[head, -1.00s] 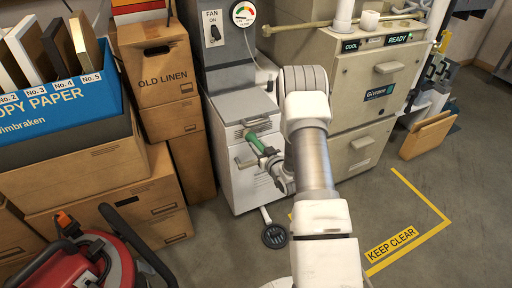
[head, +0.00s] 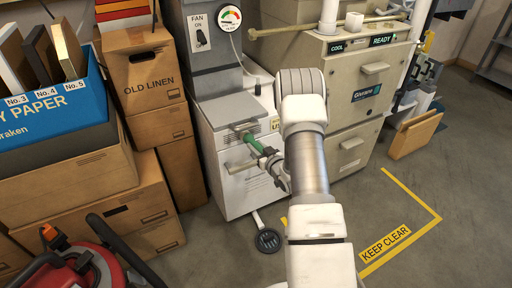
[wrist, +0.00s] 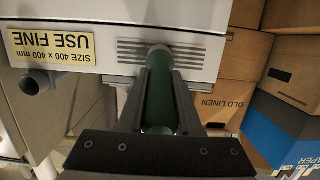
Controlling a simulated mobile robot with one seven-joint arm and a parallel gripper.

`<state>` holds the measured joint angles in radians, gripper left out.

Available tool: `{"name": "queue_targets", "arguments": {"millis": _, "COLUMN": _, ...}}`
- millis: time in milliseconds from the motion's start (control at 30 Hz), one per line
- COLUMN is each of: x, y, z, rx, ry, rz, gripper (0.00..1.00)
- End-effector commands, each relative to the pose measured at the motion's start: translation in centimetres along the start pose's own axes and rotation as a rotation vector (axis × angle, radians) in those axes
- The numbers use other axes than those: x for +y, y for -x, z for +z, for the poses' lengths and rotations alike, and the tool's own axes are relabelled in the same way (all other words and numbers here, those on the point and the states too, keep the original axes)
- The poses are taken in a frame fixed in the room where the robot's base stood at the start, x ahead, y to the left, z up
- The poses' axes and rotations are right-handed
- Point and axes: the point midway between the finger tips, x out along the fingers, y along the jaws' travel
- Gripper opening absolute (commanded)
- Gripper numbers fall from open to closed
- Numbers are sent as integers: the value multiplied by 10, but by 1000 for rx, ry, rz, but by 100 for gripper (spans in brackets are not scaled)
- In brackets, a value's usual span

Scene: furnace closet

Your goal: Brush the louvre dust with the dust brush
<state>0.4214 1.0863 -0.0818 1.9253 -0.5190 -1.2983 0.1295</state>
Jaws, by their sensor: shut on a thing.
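My gripper (head: 268,160) is shut on the green handle of the dust brush (head: 252,142) in front of the pale cabinet. In the wrist view the brush (wrist: 157,92) lies between the two fingers (wrist: 158,100) and points away from me. Its far end overlaps the slotted louvre (wrist: 196,56) on the cabinet face, and slots show on both sides of it. I cannot tell whether the tip touches the slots. The louvre is small and partly covered in the head view. I cannot make out the dust in either view.
The Old Linen boxes (head: 146,75) stand left of the cabinet (head: 227,180). A cream furnace unit (head: 350,100) stands to the right. A red machine (head: 85,272) is at lower left. A dark round-ended floor piece (head: 268,240) lies before the cabinet. The marked floor (head: 405,215) is clear.

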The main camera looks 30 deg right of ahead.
Motion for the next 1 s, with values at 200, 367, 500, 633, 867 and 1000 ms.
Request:
{"name": "queue_targets", "arguments": {"millis": 200, "x": -4, "y": 0, "z": 0, "rx": 1, "ry": 0, "rz": -1, "gripper": 0}}
{"name": "queue_targets", "arguments": {"millis": 367, "x": -12, "y": 0, "z": 0, "rx": 1, "ry": 0, "rz": -2, "gripper": 0}}
{"name": "queue_targets", "arguments": {"millis": 500, "x": -21, "y": 0, "z": 0, "rx": 1, "ry": -1, "rz": -2, "gripper": 0}}
{"name": "queue_targets", "arguments": {"millis": 633, "x": -29, "y": 0, "z": 0, "rx": 0, "ry": 0, "rz": -2, "gripper": 0}}
{"name": "queue_targets", "arguments": {"millis": 867, "x": -42, "y": 0, "z": 0, "rx": 1, "ry": -1, "rz": -2, "gripper": 0}}
{"name": "queue_targets", "arguments": {"millis": 1000, "x": -45, "y": 1, "z": 0, "rx": 1, "ry": 1, "rz": 0, "gripper": 0}}
